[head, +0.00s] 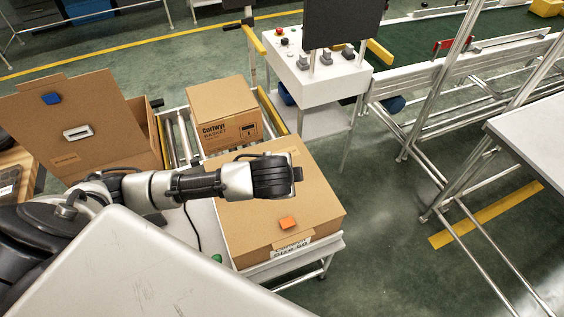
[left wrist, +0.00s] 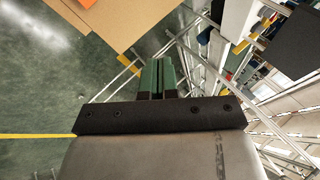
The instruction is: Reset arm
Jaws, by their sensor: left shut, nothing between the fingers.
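My left arm reaches in from the left in the head view. Its gripper (head: 298,174) is over the top of a closed cardboard box (head: 320,205); I cannot tell the exact height. In the left wrist view the two green fingers of the left gripper (left wrist: 157,66) are together, with nothing between them. Floor and metal frame parts show beyond them. My right gripper is in neither view.
A smaller cardboard box (head: 224,104) stands behind the closed one, on a roller conveyor (head: 183,135). An open carton (head: 110,125) is at left. A white control stand (head: 315,85) is behind. A white table (head: 535,125) is at right, with clear floor before it.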

